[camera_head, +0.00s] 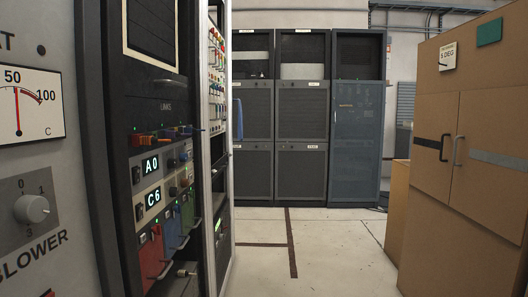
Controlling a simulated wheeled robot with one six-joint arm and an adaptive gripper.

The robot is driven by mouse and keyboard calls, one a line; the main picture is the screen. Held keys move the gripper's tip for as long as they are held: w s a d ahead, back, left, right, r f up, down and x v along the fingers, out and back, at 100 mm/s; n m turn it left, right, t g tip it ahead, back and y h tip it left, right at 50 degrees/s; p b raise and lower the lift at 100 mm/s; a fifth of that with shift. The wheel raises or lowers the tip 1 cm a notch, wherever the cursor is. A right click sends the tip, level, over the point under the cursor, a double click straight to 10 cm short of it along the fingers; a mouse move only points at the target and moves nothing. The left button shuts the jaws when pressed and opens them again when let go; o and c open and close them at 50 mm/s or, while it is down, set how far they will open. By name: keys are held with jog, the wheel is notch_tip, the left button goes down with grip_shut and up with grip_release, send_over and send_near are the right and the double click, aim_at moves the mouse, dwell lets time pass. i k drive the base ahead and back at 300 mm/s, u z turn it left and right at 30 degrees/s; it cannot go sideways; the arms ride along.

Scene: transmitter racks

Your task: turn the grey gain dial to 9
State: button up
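No dial with a readable "gain" label shows. A round grey dial (32,209) sits on a panel at the left edge, above the word BLOWER. The digits 0, 1 and 3 show around it; its pointer setting is hard to tell. Small knobs on the black rack (165,110) to its right are too small to read. My gripper is not in view.
A temperature meter (28,105) is above the blower dial. Displays read A0 (150,165) and C6 (153,197). Dark cabinets (300,110) stand at the back, a brown cabinet (480,180) at right. The floor (335,255) between is clear.

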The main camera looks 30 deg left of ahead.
aim_at(183, 157)
jog(key=z, duration=0.05)
jog(key=i, duration=1.1)
jog(key=u, duration=1.25)
jog(key=i, duration=0.85)
jog(key=u, duration=0.95)
